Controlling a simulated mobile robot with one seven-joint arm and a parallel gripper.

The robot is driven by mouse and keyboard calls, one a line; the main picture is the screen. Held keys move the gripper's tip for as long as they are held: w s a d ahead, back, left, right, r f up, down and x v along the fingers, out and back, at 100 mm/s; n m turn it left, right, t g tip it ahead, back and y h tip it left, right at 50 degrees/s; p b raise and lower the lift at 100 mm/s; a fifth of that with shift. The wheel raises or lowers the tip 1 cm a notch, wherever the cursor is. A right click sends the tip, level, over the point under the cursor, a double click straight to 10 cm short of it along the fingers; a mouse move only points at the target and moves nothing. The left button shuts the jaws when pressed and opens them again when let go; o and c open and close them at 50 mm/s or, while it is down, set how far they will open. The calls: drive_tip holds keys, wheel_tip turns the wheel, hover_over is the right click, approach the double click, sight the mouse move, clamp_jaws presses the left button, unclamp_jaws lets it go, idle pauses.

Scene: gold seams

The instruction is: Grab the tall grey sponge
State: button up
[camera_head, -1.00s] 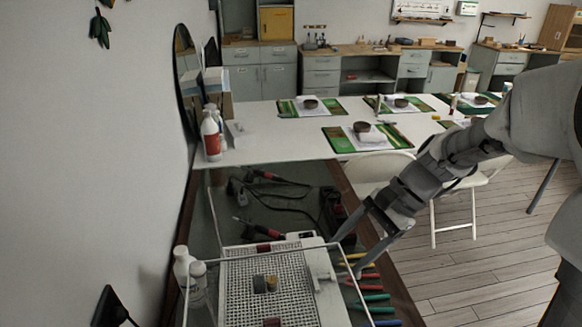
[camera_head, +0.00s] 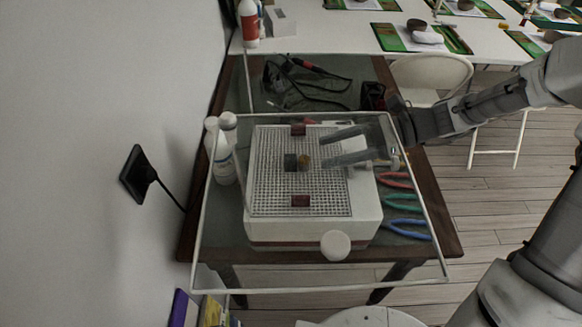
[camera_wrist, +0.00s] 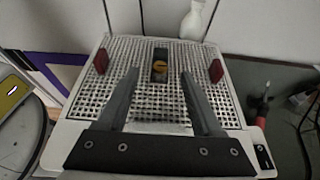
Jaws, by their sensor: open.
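A small dark grey block, likely the grey sponge (camera_head: 290,162), stands on the perforated white plate (camera_head: 270,200) of a boxy device. My gripper (camera_head: 324,148) is open and empty above the right part of the plate, pointing left toward the two pieces.
Two dark red blocks (camera_head: 299,129) (camera_head: 301,200) sit at opposite edges of the plate. A thin clear-walled frame (camera_head: 318,289) surrounds the device. White bottles (camera_head: 222,160) stand left of it. Pliers (camera_head: 404,202) lie to the right. Soldering tools and cables (camera_head: 300,85) lie behind.

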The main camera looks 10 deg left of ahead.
drive_tip(key=x, duration=0.3)
drive_tip(key=shift+a+f+b, duration=0.1)
drive_tip(key=shift+a+b, duration=0.2)
drive_tip(key=shift+r+b+x, duration=0.25)
drive_tip(key=shift+b+x, duration=0.1)
drive_tip(key=shift+x, duration=1.05)
drive_tip(key=shift+r+b+x, duration=0.2)
drive_tip(key=shift+b+x, duration=0.1)
drive_tip(key=shift+x, duration=1.05)
drive_tip(key=shift+a, duration=0.2)
clamp_jaws()
